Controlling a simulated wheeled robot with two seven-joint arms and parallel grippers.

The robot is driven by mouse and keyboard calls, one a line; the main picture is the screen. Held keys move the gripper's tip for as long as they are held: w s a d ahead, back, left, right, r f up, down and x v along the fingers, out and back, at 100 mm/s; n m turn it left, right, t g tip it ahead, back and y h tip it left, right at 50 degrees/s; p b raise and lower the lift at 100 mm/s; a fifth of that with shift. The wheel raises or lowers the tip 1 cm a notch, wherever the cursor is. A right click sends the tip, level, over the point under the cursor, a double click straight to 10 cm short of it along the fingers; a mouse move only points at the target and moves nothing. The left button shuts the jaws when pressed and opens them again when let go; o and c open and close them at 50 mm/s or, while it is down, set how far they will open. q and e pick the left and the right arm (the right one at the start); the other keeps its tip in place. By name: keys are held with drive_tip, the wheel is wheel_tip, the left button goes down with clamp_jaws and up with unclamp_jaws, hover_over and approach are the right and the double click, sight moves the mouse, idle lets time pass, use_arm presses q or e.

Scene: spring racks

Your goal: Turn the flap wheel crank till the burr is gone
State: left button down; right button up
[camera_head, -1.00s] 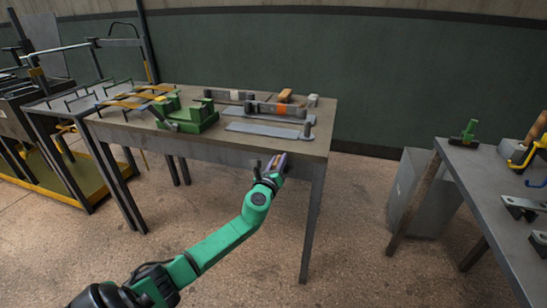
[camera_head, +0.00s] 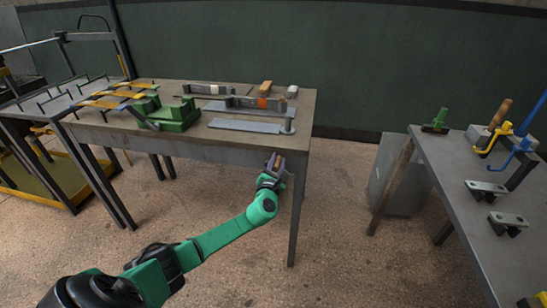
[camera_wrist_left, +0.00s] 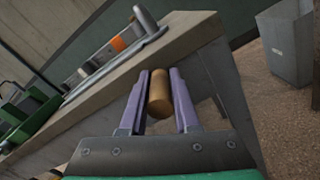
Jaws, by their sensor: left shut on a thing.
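My left gripper (camera_head: 276,165) is at the front edge of the grey table, near its right corner. In the left wrist view its two purple fingers (camera_wrist_left: 159,100) are closed on a short tan wooden cylinder (camera_wrist_left: 160,92), like a handle. What the cylinder joins is hidden, and I cannot tell if it is the crank. A green device with a dark lever (camera_head: 170,115) stands on the table's left part. Grey bars with an orange section (camera_head: 262,103) lie further right. I cannot make out a flap wheel or a burr. My right gripper is not in view.
The grey table (camera_head: 225,146) also holds a flat plate (camera_head: 245,126) and a small wooden block (camera_head: 265,88). A second table (camera_head: 455,190) at the right carries yellow and blue hooks and brackets. A grey bin (camera_head: 400,180) stands beside it. The floor between is clear.

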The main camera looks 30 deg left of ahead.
use_arm(q)
drive_tip(key=shift+w+d+f+m, duration=0.15)
drive_tip(key=shift+d+f+m, duration=0.2)
drive_tip(key=shift+m, duration=0.65)
